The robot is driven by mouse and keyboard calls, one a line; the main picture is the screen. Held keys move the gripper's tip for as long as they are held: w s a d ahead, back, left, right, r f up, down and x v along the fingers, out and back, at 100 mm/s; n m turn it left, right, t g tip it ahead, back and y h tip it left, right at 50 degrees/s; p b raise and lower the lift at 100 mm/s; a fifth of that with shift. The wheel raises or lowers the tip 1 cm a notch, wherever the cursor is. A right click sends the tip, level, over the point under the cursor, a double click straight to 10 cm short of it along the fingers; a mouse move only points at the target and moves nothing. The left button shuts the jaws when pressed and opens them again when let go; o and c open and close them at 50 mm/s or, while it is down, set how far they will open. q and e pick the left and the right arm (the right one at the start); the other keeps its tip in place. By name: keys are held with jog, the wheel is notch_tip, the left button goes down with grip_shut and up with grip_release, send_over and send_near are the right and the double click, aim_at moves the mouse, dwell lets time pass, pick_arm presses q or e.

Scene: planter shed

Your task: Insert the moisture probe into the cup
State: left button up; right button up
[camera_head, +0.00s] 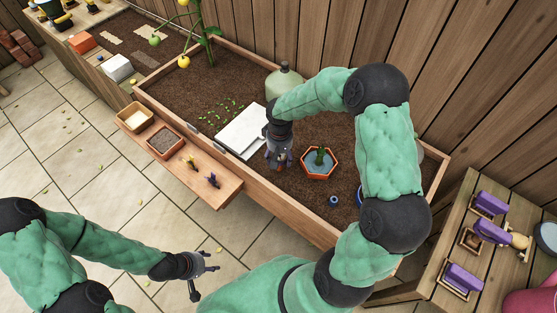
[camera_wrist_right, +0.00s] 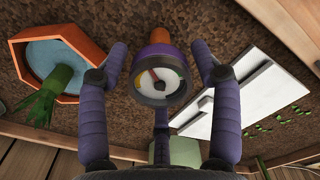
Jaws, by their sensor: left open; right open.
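The moisture probe (camera_wrist_right: 160,80), with a round white dial face and purple casing, is between the spread fingers of my right gripper (camera_wrist_right: 160,58) in the right wrist view. The fingers stand apart on either side of it. A terracotta-orange piece (camera_wrist_right: 158,37) shows just beyond the dial; I cannot tell whether it is the cup or part of the probe. In the head view my right gripper (camera_head: 280,162) is low over the soil, between a white board and a cactus pot, hiding the probe. My left gripper (camera_head: 207,265) is open and empty over the floor.
The hexagonal orange cactus pot (camera_head: 320,163) and white board (camera_head: 241,132) flank my right gripper. A small blue ring-shaped item (camera_head: 333,201) lies nearer the planter's front wall (camera_head: 290,222). A green rounded jar (camera_head: 285,82) stands behind. A side table (camera_head: 470,240) holds purple items.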

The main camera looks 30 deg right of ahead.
jog(key=shift+r, duration=0.1)
jog(key=c, duration=1)
jog(key=shift+r+p, duration=2.7)
jog(key=shift+r, duration=0.9)
pick_arm(q)
notch_tip(320, 180, up, 5)
jog(key=shift+r, duration=0.15)
